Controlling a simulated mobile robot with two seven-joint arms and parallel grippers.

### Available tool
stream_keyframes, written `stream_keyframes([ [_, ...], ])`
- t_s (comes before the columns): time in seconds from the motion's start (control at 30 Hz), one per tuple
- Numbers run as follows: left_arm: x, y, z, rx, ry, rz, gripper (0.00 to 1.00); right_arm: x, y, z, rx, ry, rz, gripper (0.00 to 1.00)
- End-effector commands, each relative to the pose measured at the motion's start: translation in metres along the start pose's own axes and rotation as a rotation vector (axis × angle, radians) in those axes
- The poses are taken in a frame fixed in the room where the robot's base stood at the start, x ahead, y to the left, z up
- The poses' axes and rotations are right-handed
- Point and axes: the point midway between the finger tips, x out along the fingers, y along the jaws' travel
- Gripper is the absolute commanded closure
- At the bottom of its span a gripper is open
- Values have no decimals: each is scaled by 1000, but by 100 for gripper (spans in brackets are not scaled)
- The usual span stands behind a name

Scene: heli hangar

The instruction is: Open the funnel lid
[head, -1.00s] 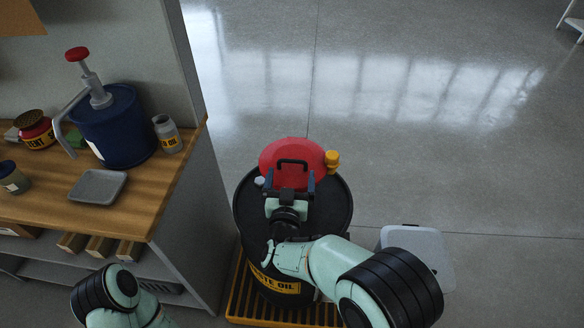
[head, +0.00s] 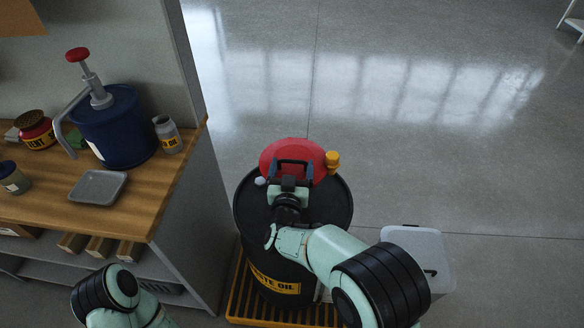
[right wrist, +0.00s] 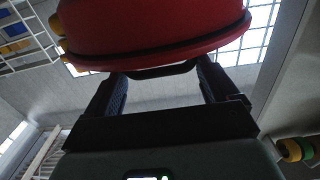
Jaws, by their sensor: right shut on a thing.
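The red funnel lid (head: 312,151) sits at the far side of the black waste oil drum (head: 331,203) in the head view. A black handle (head: 294,161) stands on the lid. My right gripper (head: 292,172) reaches over the drum and is shut on this handle. In the right wrist view the red lid (right wrist: 155,25) fills the top, and the handle (right wrist: 155,71) spans between the two fingers. The gripper hides the near part of the lid, and I cannot tell how far it is tilted. My left gripper is out of view; only part of that arm shows at bottom left.
A yellow cap (head: 332,161) is beside the lid, and a small white cap (head: 260,181) is on the drum. The drum stands on a yellow grate (head: 240,300). A wooden workbench (head: 150,200) is at left, a pale bin (head: 425,240) at right. The floor behind is free.

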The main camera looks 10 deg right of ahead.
Motion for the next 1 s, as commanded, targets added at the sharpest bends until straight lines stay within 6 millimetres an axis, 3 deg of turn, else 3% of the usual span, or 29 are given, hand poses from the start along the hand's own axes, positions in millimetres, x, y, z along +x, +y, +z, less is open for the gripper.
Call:
stream_keyframes([
  [0.37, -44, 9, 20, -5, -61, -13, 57, 9, 2, -31, 2, -132, 7, 68],
  [0.6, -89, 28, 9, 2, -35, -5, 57, 21, 2, -52, 0, -245, 6, 67],
  [1.0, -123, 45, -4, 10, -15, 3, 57, 48, 3, -84, 1, -232, 9, 67],
])
